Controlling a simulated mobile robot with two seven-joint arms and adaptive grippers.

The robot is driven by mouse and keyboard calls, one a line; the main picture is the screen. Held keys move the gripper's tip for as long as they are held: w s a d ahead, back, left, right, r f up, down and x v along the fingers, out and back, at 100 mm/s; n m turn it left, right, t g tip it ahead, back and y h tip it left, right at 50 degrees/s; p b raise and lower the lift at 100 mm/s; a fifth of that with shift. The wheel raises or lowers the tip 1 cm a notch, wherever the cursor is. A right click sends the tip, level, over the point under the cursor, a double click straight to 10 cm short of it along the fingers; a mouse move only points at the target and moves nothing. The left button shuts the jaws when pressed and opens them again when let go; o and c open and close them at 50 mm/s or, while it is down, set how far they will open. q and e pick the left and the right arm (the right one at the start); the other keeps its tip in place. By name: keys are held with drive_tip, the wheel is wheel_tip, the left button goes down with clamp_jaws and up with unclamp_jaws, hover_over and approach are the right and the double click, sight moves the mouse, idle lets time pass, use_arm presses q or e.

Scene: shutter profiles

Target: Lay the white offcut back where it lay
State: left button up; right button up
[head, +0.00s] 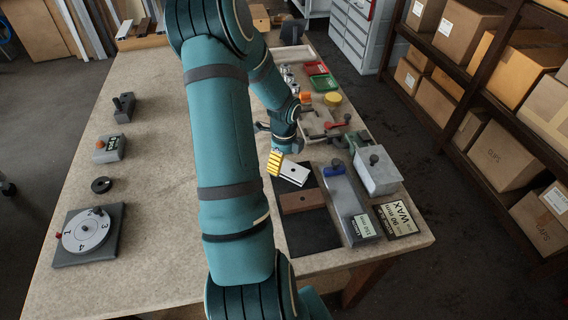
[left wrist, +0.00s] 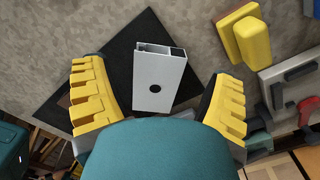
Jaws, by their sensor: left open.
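The white offcut (head: 294,174), a short hollow profile with a dark round hole, is at the far end of the black mat (head: 312,234). In the left wrist view the white offcut (left wrist: 160,82) shows its open end, over the dark mat (left wrist: 112,55). My left gripper (head: 274,163) is right by it, its yellow fingers open. In the left wrist view the fingers of my left gripper (left wrist: 161,75) stand apart on both sides of the offcut, with gaps. A brown offcut (head: 302,201) lies nearer on the mat. My right gripper is out of view.
Right of the mat stand a long grey block (head: 345,205) with a blue part, a grey box (head: 376,172) with a knob, and a wax box (head: 399,220). A dial plate (head: 88,233) sits at the left. My arm hides the table's middle.

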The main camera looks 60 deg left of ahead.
sight(284, 166)
use_arm(q)
wheel_tip(284, 166, up, 10)
drive_tip(key=p, duration=0.1)
drive_tip(key=shift+f+p, duration=0.25)
drive_tip(key=shift+p, duration=0.1)
drive_tip(key=shift+s, duration=0.1)
idle(0.3)
